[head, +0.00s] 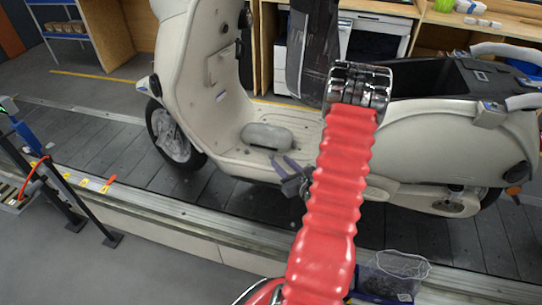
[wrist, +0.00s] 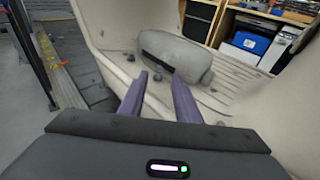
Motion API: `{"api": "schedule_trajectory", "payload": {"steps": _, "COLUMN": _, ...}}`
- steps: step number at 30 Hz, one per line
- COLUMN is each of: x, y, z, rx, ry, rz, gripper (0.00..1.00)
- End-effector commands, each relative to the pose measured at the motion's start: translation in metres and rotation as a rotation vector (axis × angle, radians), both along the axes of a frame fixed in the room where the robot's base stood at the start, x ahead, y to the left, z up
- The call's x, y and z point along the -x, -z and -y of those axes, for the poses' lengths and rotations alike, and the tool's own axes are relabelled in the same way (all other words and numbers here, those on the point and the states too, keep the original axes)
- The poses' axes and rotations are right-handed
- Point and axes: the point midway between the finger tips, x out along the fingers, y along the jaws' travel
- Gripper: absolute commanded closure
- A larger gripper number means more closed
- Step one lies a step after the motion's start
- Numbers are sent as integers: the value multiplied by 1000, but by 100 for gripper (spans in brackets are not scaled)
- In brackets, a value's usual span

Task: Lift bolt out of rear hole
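A cream scooter body (head: 240,105) stands on the slat conveyor, and its floorboard shows in the wrist view (wrist: 115,65). A small dark bolt (wrist: 157,76) stands at the floorboard, between and just beyond my fingertips in the wrist view. A second small dark bolt (wrist: 130,57) is farther to the left, and another dark spot lies near the leg shield. My gripper (head: 287,167) is open and empty, with its fingers (wrist: 162,80) pointing at the floorboard. The hole under the nearer bolt is hidden.
A grey rounded block (wrist: 177,57) lies on the floorboard just beyond the nearer bolt. The scooter's rear body (head: 440,145) rises at the right. A blue bin (head: 378,284) stands at the conveyor's near edge. Empty slats (head: 90,135) lie at the left.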

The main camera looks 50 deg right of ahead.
Motion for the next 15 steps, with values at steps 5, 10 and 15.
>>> {"api": "schedule_trajectory", "payload": {"steps": 5, "x": -4, "y": 0, "z": 1, "rx": 1, "ry": -1, "rz": 0, "gripper": 70}}
{"api": "schedule_trajectory", "payload": {"steps": 10, "x": -23, "y": 1, "z": 6, "rx": 2, "ry": -3, "rz": 1, "gripper": 70}}
{"api": "schedule_trajectory", "payload": {"steps": 15, "x": -43, "y": 5, "z": 12, "rx": 0, "ry": -2, "rz": -1, "gripper": 70}}
